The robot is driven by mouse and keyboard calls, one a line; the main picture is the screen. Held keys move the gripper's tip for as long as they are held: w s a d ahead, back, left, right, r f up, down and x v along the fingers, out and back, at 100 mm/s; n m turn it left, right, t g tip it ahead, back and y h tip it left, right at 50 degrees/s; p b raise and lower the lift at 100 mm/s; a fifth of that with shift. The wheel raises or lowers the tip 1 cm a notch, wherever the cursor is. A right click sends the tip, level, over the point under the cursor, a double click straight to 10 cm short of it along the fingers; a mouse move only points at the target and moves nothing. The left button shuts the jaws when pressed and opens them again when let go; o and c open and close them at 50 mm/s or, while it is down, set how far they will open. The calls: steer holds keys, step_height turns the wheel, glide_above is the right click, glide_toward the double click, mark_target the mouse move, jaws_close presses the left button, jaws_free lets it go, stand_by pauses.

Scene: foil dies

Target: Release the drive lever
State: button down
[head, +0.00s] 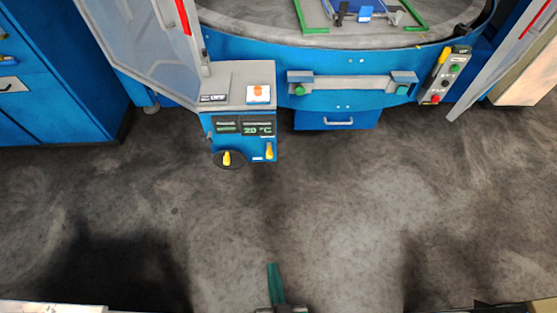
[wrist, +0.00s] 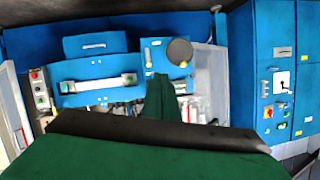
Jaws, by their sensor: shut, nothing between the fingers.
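No part is labelled as the drive lever, and I cannot tell for sure which handle it is. The blue control box (head: 210,124) has two yellow levers on its front, a left one on a dark disc (head: 227,158) and a right one (head: 269,151). A longer yellow handle (head: 440,57) is on the grey button panel at the right. My gripper (head: 273,266) has green fingers, is shut and empty, and is well apart from the machine. In the wrist view the machine appears upside down, and the fingertips (wrist: 160,76) overlap the control box's edge.
The blue machine has a grey front handle bar (head: 350,84) and a small drawer (head: 338,120). Clear guard doors stand open at left (head: 140,45) and right (head: 497,50). A blue cabinet (head: 60,110) stands at far left. The dark floor (head: 350,200) in front is clear.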

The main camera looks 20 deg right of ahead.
mark_target(270, 156)
steer(key=w+d+f+m, duration=0.4)
steer(key=w+f, duration=0.1)
steer(key=w, duration=0.2)
steer(key=w+d+f+m, duration=0.3)
steer(key=w+f, duration=0.2)
steer(key=w, duration=0.1)
steer(key=w+d+r+m+t, duration=0.1)
steer(key=w+d+r+m, duration=0.1)
steer(key=w+d, duration=0.3)
steer(key=w+d+r+m+t+y, duration=0.1)
steer(key=w+d+r+m+t, duration=0.1)
steer(key=w+d, duration=0.3)
steer(key=w+r+m, duration=0.1)
steer(key=w, duration=0.3)
steer(key=shift+w+d+r, duration=0.25)
steer(key=shift+w+r, duration=0.05)
steer(key=shift+r, duration=0.1)
steer(key=shift+w, duration=0.1)
steer(key=w+a+f, duration=0.1)
steer(key=w+a, duration=0.2)
steer(key=w, duration=0.7)
steer(key=shift+w+a, duration=0.2)
steer(key=shift+w, duration=0.15)
